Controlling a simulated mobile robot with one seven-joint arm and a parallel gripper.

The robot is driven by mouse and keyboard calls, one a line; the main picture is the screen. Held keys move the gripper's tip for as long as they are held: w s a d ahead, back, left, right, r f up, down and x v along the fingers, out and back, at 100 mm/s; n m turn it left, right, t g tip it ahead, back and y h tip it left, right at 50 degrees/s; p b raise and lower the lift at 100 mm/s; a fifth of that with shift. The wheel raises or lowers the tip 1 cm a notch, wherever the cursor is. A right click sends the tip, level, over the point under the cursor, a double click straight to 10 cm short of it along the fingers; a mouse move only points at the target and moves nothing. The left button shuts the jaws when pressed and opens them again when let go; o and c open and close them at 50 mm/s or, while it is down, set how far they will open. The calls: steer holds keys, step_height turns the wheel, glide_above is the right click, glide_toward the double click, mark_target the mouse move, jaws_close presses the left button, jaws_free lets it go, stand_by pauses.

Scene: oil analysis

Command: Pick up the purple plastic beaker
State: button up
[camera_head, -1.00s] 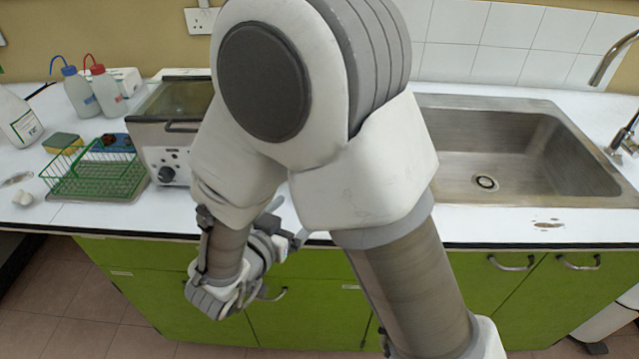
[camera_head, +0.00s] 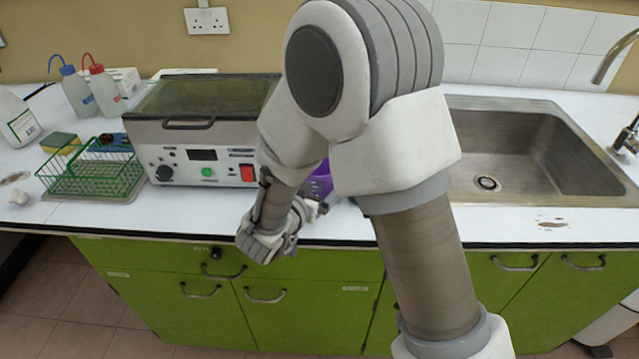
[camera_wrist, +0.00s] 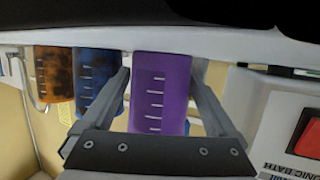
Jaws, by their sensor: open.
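The purple beaker (camera_head: 320,180) stands on the white counter, just right of the ultrasonic bath, and is mostly hidden behind my arm. In the wrist view the purple beaker (camera_wrist: 160,95), with white graduation marks, shows in the middle between my two fingers. My gripper (camera_wrist: 160,82) is open, one finger on each side of the beaker. I cannot tell whether either finger touches it. In the head view my gripper (camera_head: 315,207) is at the counter's front edge, close to the beaker and partly hidden by its own wrist.
The ultrasonic bath (camera_head: 200,135) stands close to the gripper; its red switch (camera_wrist: 305,132) shows in the wrist view. An orange-dark beaker (camera_wrist: 54,75) and a blue-dark beaker (camera_wrist: 95,72) are beside the purple one. A green rack (camera_head: 95,175) is left, a sink (camera_head: 535,155) right.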

steer(key=c, duration=1.1)
